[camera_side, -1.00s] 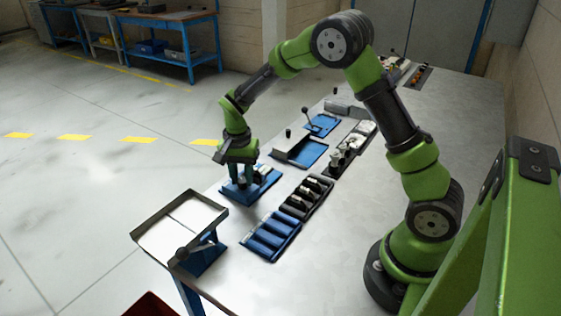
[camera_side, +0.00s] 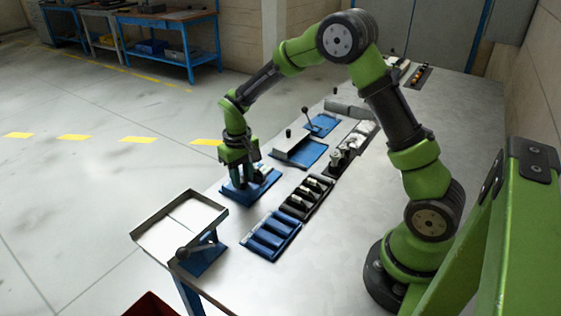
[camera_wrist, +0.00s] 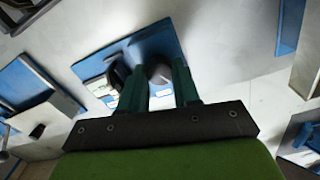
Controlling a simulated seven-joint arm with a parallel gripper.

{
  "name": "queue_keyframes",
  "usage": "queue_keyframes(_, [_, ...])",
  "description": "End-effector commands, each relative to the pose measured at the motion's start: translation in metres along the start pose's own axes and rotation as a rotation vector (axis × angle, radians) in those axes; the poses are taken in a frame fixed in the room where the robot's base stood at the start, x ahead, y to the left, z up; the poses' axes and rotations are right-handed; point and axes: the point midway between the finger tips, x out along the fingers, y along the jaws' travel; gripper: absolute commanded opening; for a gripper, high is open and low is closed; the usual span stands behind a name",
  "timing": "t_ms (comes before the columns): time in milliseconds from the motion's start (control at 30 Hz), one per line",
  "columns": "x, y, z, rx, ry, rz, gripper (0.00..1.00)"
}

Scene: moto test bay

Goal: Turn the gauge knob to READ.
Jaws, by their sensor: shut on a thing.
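The gauge's blue base plate (camera_side: 236,196) lies near the table's left edge in the side view. It also shows in the wrist view (camera_wrist: 157,38). My gripper (camera_side: 247,178) points down over this plate. In the wrist view, my gripper's green fingers (camera_wrist: 160,82) are shut on a grey rounded knob (camera_wrist: 158,71) between them. A dark round part and white label patches (camera_wrist: 97,86) show just left of the fingers. The label words and the knob's pointer cannot be read, so its setting cannot be told.
A blue slotted rack (camera_side: 270,238) and a black rack (camera_side: 308,198) stand right of the gauge. A grey tray (camera_side: 180,222) is at front left. A grey box on a blue plate (camera_side: 312,154) and a lever (camera_side: 307,116) stand behind. The table's right side (camera_side: 440,130) is mostly clear.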

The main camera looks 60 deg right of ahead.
Motion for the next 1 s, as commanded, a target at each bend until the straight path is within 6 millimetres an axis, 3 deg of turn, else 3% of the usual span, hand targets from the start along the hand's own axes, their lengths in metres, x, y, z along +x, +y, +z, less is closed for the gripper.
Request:
queue_keyframes(400, [-0.0016, 0.0004, -0.0003, -0.197, 0.005, 0.0, 0.01])
queue_keyframes(967, [-0.0017, 0.0004, -0.0004, -0.228, 0.006, 0.001, 0.01])
queue_keyframes(1000, [-0.0017, 0.0004, -0.0004, -0.228, 0.006, 0.001, 0.34])
